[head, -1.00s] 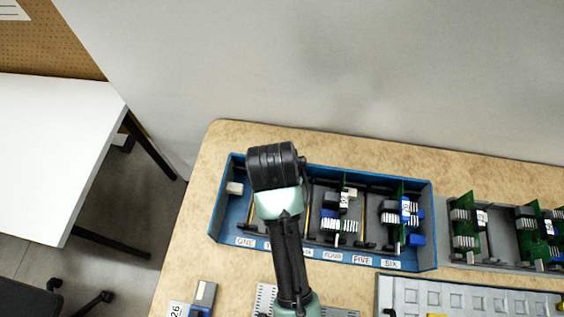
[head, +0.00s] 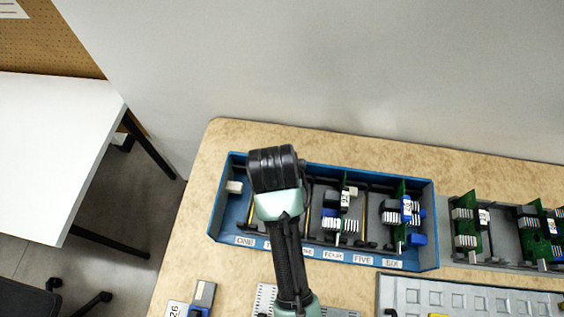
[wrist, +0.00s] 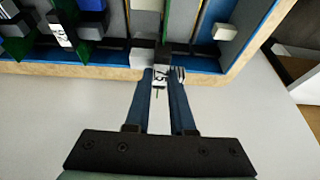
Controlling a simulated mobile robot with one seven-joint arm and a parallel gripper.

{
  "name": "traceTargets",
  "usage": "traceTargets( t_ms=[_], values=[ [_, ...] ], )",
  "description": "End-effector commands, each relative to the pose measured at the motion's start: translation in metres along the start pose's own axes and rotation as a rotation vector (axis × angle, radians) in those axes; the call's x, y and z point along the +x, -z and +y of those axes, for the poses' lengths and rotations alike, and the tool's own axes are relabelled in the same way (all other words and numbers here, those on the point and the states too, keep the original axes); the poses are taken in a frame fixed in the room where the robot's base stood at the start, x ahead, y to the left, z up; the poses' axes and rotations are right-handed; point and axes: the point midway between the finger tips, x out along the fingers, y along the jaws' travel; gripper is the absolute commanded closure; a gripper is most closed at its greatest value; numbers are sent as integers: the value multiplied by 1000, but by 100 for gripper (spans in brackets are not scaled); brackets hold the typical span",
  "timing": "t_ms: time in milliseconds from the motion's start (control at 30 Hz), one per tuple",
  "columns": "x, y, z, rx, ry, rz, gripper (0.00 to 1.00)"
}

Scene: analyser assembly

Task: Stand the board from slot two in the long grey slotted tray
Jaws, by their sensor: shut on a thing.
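The blue box (head: 222,212) has slots labelled from ONE to SIX. My gripper (wrist: 160,76) is shut on the pale labelled end of a board (wrist: 161,73) in the wrist view. The board's narrow edge runs into the box, around slot two; its lower part is hidden. In the head view my arm covers this slot and my fingers. A long grey tray (head: 490,266) at the right holds several upright green boards. A grey tray with square recesses (head: 465,297) lies in front of it. I cannot tell for certain which one is the task's tray.
Boards (head: 342,215) (head: 404,218) stand in the slots at the box's right part. A grey perforated piece (head: 264,299) and a labelled part (head: 200,297) lie at the front. Bare table lies left of the box. A wall rises behind the table.

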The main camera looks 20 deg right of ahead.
Motion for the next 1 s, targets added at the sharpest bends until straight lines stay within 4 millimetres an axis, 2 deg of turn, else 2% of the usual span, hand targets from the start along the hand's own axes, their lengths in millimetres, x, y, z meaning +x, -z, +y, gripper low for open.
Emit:
traceTargets(
  t_ms=[1000],
  values=[
    [14, -6, 0, 0, 0, 1, 100]
  ],
)
